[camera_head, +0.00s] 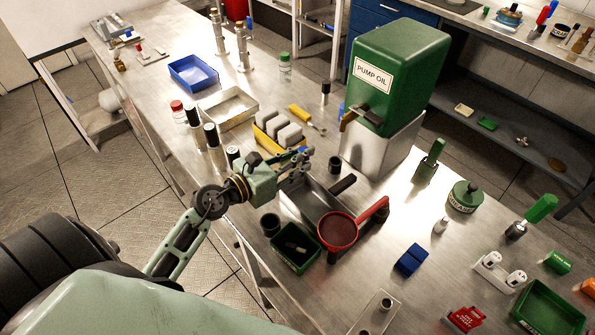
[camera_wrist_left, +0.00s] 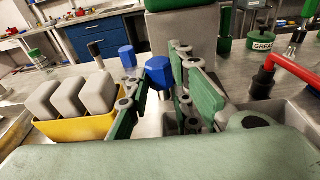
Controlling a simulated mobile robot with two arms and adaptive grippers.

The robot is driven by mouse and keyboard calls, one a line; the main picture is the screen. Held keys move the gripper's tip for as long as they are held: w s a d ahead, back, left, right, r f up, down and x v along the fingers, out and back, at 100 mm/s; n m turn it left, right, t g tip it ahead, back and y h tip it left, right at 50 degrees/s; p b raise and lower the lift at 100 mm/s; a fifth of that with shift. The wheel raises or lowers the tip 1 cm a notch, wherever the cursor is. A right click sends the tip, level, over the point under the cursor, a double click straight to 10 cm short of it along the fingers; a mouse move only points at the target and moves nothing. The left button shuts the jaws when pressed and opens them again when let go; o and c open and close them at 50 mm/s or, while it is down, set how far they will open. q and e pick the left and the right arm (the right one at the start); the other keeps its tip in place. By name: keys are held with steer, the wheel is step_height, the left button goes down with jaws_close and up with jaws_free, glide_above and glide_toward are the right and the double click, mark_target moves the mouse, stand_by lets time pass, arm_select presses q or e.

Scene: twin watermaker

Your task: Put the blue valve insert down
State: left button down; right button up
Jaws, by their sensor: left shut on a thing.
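My left gripper (camera_head: 298,162) reaches over the metal bench from the left. In the left wrist view its green-padded fingers (camera_wrist_left: 160,95) are shut on the blue valve insert (camera_wrist_left: 159,72), which has a faceted blue head and a metallic lower part. In the head view the fingers mostly hide the insert; only a bit of blue shows at their tips. A second blue faceted piece (camera_wrist_left: 127,56) stands farther back in the wrist view, apart from the gripper. I cannot tell whether the held insert touches the bench. My right gripper is not in view.
A yellow holder with grey blocks (camera_head: 278,131) is beside the gripper. The green pump oil tank (camera_head: 400,75) stands behind right. A metal tray (camera_head: 318,205), red strainer (camera_head: 338,231) and small green bin (camera_head: 296,262) are in front.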

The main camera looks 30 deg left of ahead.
arm_select(q)
step_height(320, 180, down, 3)
steer(key=shift+f+b, duration=0.2)
steer(key=shift+b, duration=0.35)
steer(key=shift+f, duration=0.35)
steer(key=shift+f+b, duration=0.35)
steer(key=shift+b, duration=0.05)
steer(key=c, duration=1.6)
jaws_free()
steer(key=shift+r, duration=0.1)
steer(key=shift+o, duration=0.2)
